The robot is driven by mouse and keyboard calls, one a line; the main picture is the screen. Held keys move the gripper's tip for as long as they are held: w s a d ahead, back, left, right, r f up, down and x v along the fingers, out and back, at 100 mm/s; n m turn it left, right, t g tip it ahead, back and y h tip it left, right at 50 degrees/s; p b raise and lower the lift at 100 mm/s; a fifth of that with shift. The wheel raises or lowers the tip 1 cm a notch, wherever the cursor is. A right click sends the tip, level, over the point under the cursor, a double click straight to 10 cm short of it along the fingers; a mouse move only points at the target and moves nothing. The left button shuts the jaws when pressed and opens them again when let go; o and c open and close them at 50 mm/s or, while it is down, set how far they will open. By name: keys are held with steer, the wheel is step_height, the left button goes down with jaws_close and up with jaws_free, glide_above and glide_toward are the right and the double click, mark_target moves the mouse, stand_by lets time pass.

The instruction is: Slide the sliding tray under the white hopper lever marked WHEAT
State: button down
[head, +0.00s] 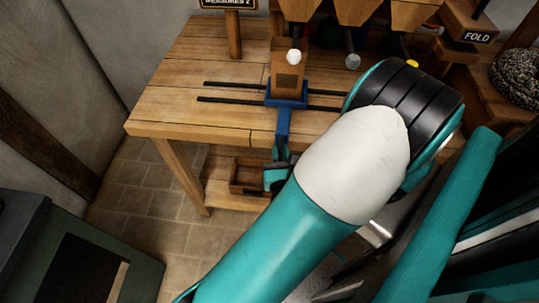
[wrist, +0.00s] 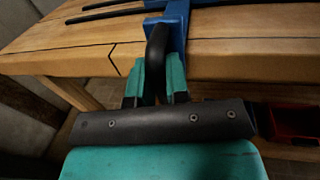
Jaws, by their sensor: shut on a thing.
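The sliding tray (head: 287,101) is a blue carriage on two dark rails across the wooden bench. It carries an upright wooden box and has a blue arm toward the bench's front edge. The white lever (head: 293,57), with a round knob, hangs in front of the box, below the leftmost visible hopper (head: 300,9). No WHEAT lettering is readable. My gripper (wrist: 158,74) is shut on the tray's black handle (wrist: 157,47) in the wrist view. In the head view, my gripper (head: 276,178) is below the bench's front edge, partly hidden by my arm.
A grey lever (head: 352,62) and a yellow lever (head: 412,64) hang farther right, under other hoppers. The rails (head: 225,84) are clear to the left; my arm hides part of them at right. A wooden bin (head: 249,175) sits on the lower shelf.

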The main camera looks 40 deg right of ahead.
steer(key=shift+s+d, duration=0.4)
steer(key=shift+s, duration=0.15)
steer(key=c, duration=1.1)
jaws_free()
